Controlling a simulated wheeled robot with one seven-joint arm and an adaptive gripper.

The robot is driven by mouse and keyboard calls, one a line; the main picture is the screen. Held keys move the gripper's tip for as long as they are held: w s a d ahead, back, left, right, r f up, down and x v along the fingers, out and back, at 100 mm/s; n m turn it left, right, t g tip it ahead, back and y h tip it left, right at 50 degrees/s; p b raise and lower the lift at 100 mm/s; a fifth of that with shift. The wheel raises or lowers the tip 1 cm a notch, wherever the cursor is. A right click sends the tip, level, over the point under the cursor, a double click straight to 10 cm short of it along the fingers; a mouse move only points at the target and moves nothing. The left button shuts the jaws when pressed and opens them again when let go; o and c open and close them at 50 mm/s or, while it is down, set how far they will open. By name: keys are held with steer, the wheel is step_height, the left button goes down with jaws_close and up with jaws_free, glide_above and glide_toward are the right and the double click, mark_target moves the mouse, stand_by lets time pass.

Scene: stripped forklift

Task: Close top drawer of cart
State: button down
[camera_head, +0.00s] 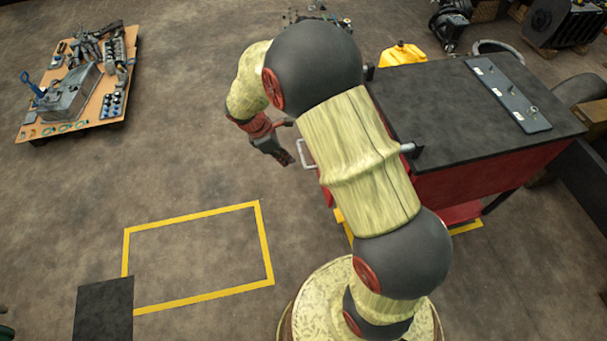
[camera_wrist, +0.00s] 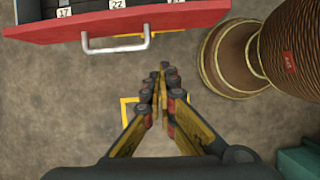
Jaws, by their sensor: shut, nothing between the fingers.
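The cart (camera_head: 470,105) is red with a black top and stands to the right of my arm in the head view. Its top drawer (camera_wrist: 120,24) shows in the wrist view as a red front with a silver handle (camera_wrist: 117,46) and dark numbered contents behind it, so it is pulled open. The handle also shows in the head view (camera_head: 305,153), beside my gripper (camera_head: 287,160). In the wrist view my gripper (camera_wrist: 160,72) is shut and empty, below and to the right of the handle, apart from it. My arm hides much of the drawer in the head view.
A board with metal parts (camera_head: 85,85) lies on the floor at the upper left. A yellow-lined rectangle (camera_head: 195,217) marks clear floor left of my base. A yellow container (camera_head: 403,54) stands behind the cart. A flat panel (camera_head: 508,93) lies on the cart top.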

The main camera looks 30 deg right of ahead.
steer(key=s+d+f+b, duration=0.2)
steer(key=d+f+b, duration=0.3)
steer(key=d+f, duration=0.2)
steer(key=shift+d+f+n, duration=0.25)
steer(key=shift+f+n, duration=0.05)
steer(key=shift+f, duration=0.85)
steer(key=shift+s, duration=0.1)
steer(key=s+d+p, duration=0.1)
steer(key=d+p, duration=0.1)
steer(key=d, duration=0.3)
steer(key=s+d+p, duration=0.1)
steer(key=s+d, duration=0.1)
steer(key=d, duration=0.4)
steer(key=s+d+p, duration=0.2)
steer(key=d, duration=0.4)
steer(key=shift+d+p, duration=0.15)
steer(key=shift+p, duration=0.15)
